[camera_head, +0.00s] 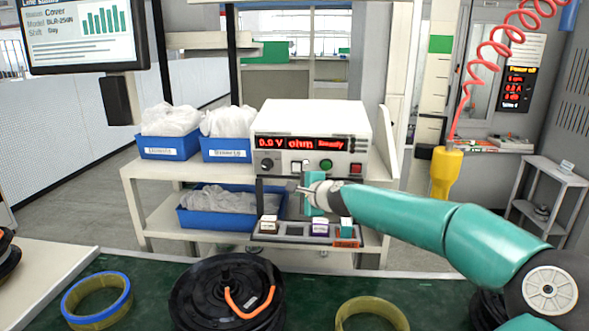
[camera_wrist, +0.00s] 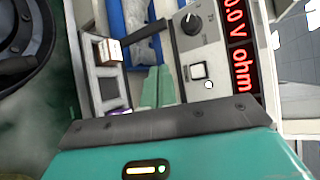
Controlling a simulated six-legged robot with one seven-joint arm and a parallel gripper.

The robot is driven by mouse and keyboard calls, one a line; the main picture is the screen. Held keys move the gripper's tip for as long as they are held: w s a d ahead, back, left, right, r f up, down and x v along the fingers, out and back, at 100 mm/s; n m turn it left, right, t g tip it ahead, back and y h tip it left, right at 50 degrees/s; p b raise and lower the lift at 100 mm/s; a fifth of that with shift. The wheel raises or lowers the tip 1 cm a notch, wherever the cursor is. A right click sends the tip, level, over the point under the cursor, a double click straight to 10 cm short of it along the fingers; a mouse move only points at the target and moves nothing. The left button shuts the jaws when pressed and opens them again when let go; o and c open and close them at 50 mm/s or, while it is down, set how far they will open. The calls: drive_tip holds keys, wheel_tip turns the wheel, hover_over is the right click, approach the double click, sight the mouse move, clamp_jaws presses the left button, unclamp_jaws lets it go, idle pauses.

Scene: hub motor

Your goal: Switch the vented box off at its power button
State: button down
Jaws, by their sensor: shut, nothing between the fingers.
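A white box (camera_head: 312,118) with a red display reading 0.0 V, ohm and what looks like Standby stands on the shelf rack. No vents show on its visible faces. Its front has a dark knob (camera_head: 267,164), a green button (camera_head: 326,164) and a red button (camera_head: 356,168). In the wrist view, a white square button (camera_wrist: 198,72) sits below the knob (camera_wrist: 190,23). My gripper (camera_head: 297,187) is shut and empty, just below and in front of the box's front panel. In the wrist view, its fingers (camera_wrist: 157,72) point left of the white button, apart from it.
A tray (camera_head: 292,238) with small blocks lies on the rack below my gripper. Blue bins (camera_head: 168,153) with white bags stand left. A yellow tool (camera_head: 446,172) hangs right on a red coiled hose. The green bench (camera_head: 150,275) in front holds a black hub motor (camera_head: 215,290) and rings.

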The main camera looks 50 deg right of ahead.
sight(293, 170)
drive_tip(key=w+d+r, duration=0.1)
drive_tip(key=w+d, duration=0.4)
drive_tip(key=d, duration=0.1)
drive_tip(key=shift+w+d+r, duration=0.15)
drive_tip(key=shift+w+d, duration=0.1)
drive_tip(key=shift+d, duration=0.05)
drive_tip(key=shift+w, duration=0.1)
idle(1.9)
drive_tip(key=shift+w+d, duration=0.15)
drive_tip(key=shift+d, duration=0.15)
drive_tip(key=shift+w+d+r, duration=0.1)
drive_tip(key=shift+w+d, duration=0.2)
drive_tip(key=shift+d, duration=0.05)
idle(0.7)
idle(0.3)
drive_tip(key=shift+s+a, duration=0.55)
drive_tip(key=shift+a, duration=0.15)
drive_tip(key=shift+s+a+f, duration=0.25)
drive_tip(key=shift+s+a, duration=0.5)
drive_tip(key=shift+a, duration=0.25)
drive_tip(key=shift+s+a+f, duration=0.2)
drive_tip(key=shift+s+a, duration=0.55)
drive_tip(key=shift+a, duration=0.2)
